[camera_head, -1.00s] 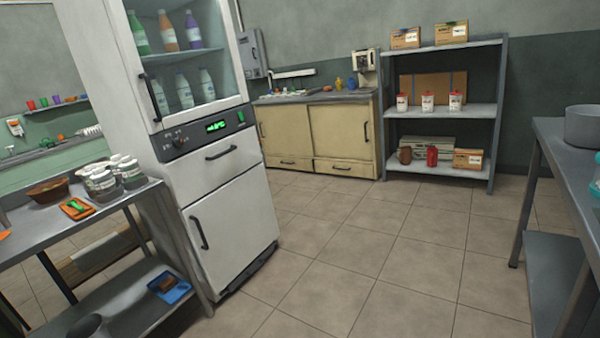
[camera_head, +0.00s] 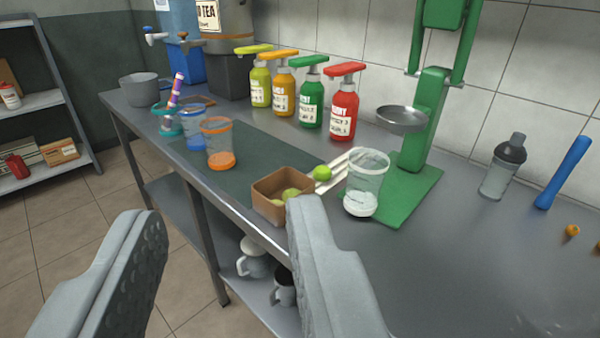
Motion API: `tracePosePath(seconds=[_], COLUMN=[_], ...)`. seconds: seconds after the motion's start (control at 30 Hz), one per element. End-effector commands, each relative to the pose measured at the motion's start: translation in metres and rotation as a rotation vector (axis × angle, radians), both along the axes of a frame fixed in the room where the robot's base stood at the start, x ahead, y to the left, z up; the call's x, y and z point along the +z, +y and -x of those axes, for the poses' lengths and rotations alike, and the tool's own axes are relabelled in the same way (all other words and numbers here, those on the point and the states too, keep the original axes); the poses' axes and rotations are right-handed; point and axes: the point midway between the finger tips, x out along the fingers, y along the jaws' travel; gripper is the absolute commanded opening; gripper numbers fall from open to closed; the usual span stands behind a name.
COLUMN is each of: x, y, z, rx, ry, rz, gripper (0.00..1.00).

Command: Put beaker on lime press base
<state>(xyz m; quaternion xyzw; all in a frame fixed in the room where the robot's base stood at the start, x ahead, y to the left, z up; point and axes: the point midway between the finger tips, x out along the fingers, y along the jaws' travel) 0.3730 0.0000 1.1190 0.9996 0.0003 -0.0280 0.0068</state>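The green lime press (camera_head: 430,120) stands on the steel counter at the right, with a round metal cup on its column. Its flat green base (camera_head: 407,190) lies on the counter and has no beaker resting fully on it. A clear beaker with a white bottom (camera_head: 364,186) stands upright by the left edge of the base; I cannot tell whether it touches it. A blue beaker (camera_head: 194,130) and an orange beaker (camera_head: 219,145) stand upright farther left. My gripper (camera_head: 225,235) is open and empty in the foreground, its two fingers wide apart, short of the counter items.
Several pump bottles (camera_head: 311,95) line the wall. A shaker (camera_head: 503,165) and a blue tool (camera_head: 564,172) stand right. The front right counter (camera_head: 450,280) is mostly clear.

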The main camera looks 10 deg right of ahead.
Motion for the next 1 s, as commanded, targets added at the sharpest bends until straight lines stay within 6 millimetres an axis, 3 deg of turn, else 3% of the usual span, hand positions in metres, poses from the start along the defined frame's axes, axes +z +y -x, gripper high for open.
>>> tracePosePath(seconds=[0.03, 0.17, 0.5, 1.0], x=[-0.002, -0.013, -0.061, -0.130], y=[0.000, 0.002, -0.003, -0.027], z=[-0.005, -0.026, -0.101, -0.194], rx=[0.002, 0.016, 0.129, 0.456], ry=[0.016, 0.098, 0.431, 0.906], rz=[0.021, 0.151, 0.711, 1.497], gripper=[0.26, 0.00, 0.00, 0.00])
